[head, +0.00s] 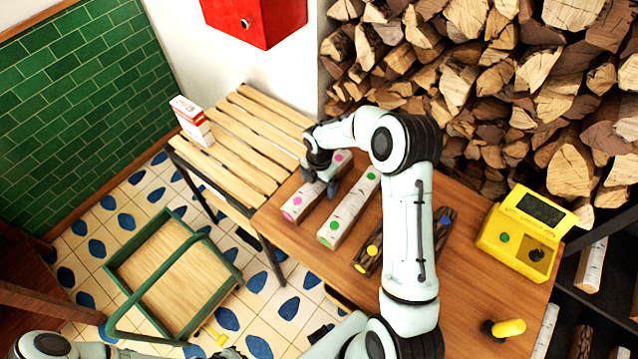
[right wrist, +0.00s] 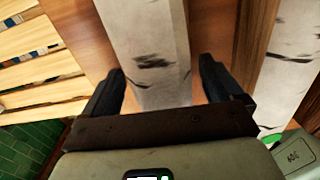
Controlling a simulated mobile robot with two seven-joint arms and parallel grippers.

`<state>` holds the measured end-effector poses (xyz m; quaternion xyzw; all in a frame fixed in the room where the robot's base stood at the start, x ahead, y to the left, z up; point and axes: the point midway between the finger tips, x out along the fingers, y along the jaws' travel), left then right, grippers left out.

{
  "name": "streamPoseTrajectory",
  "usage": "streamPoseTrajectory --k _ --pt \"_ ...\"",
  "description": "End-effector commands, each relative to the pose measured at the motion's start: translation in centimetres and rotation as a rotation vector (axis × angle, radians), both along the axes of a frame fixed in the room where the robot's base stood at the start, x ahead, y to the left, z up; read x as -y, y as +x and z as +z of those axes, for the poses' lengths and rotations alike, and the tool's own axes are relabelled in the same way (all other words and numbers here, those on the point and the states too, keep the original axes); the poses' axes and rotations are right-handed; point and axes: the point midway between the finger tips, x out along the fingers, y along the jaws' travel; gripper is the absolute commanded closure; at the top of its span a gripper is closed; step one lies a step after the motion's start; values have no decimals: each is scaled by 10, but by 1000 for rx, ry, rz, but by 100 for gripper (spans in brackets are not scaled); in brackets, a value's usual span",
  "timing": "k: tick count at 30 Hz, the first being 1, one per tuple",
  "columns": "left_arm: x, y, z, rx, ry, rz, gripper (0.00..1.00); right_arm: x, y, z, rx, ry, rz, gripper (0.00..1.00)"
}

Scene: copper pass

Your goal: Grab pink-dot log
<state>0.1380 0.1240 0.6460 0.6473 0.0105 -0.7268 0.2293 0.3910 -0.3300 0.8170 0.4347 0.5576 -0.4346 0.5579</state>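The pink-dot log (head: 300,204), a pale birch log with pink dots, lies on the wooden table (head: 285,238), leftmost of the logs there. My right gripper (head: 320,183) is over it in the head view and hides its middle. In the right wrist view, the open fingers of my right gripper (right wrist: 165,90) stand on either side of a pale birch log (right wrist: 150,50), with gaps showing beside it. My left arm shows at the bottom left of the head view; its gripper is at the frame's bottom edge and too cut off to judge.
The green-dot birch log (head: 345,216) lies close to the right. Dark logs with yellow (head: 368,258) and blue (head: 445,222) dots lie beyond. A yellow box (head: 525,235) stands at the table's right. A slatted bench (head: 240,140) adjoins the left. A green cart (head: 175,275) stands below.

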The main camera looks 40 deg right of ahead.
Motion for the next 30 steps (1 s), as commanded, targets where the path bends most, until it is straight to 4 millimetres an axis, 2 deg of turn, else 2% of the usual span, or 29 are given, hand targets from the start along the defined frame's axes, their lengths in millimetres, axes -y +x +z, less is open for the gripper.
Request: streamPoseTrajectory --k 1,7,15,20,26,30 --pt "0 0 0 0 0 0 100 0 0 0 0 0 0 25" --pt "0 0 0 0 0 0 100 0 0 0 0 0 0 90" --pt "0 0 0 0 0 0 100 0 1 3 3 0 0 91" --pt "0 1 1 1 0 0 100 0 1 11 4 -1 0 91" --pt "0 2 3 2 0 0 100 0 2 39 8 -2 0 91" --pt "0 5 6 6 0 0 100 0 2 72 10 -2 -1 91"
